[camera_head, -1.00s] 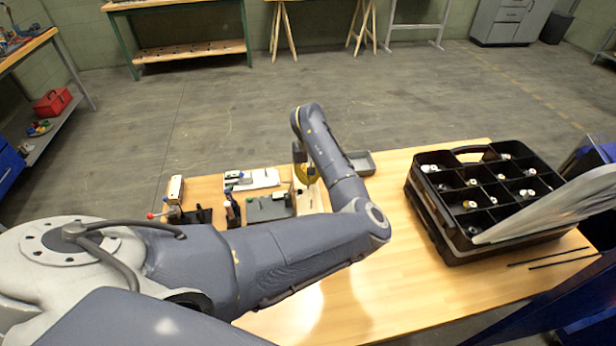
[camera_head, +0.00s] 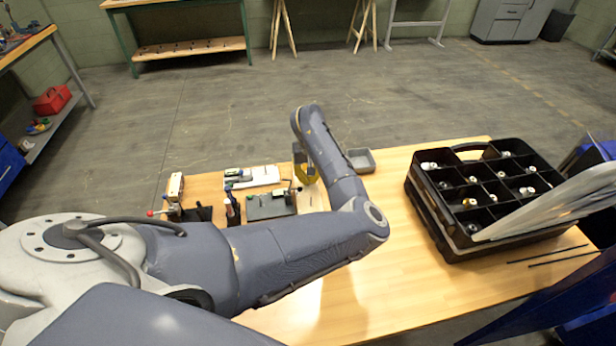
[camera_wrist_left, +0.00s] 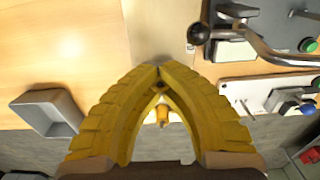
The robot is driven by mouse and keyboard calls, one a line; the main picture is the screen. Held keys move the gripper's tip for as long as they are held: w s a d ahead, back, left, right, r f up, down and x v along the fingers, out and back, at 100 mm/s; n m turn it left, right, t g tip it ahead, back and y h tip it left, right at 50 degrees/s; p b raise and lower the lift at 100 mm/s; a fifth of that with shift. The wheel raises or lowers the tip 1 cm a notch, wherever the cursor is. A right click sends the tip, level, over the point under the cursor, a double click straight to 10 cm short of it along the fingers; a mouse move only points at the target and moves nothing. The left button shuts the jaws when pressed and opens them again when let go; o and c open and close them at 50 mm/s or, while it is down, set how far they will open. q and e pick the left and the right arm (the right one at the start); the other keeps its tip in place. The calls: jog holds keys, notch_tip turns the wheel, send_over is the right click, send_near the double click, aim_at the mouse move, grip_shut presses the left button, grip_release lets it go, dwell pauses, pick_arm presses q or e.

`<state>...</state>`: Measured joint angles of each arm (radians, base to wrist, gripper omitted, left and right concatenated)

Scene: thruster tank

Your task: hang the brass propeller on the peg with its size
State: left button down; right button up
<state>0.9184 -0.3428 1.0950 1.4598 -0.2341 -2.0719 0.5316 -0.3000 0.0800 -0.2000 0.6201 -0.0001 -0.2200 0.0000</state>
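My left gripper (camera_head: 306,174) hangs over the far edge of the table beside a pale wooden board (camera_head: 313,198). In the left wrist view the yellow fingers of my left gripper (camera_wrist_left: 159,69) come together at their tips. A small brass-coloured piece (camera_wrist_left: 162,113) shows in the gap between them; it looks like the brass propeller, mostly hidden by the fingers. The pale board (camera_wrist_left: 163,25) also shows beyond the tips. I cannot make out the pegs or their sizes. My right gripper is in neither view.
A grey tray (camera_head: 361,161) lies right of the gripper. A black compartment case (camera_head: 440,215) stands on the right. The middle table is clear.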

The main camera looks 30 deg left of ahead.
pick_arm(q)
jog(key=shift+f, duration=0.6)
dwell(0.6)
jog(key=c, duration=1.5)
grip_release()
jog(key=shift+r, duration=0.1)
jog(key=shift+r, duration=7.9)
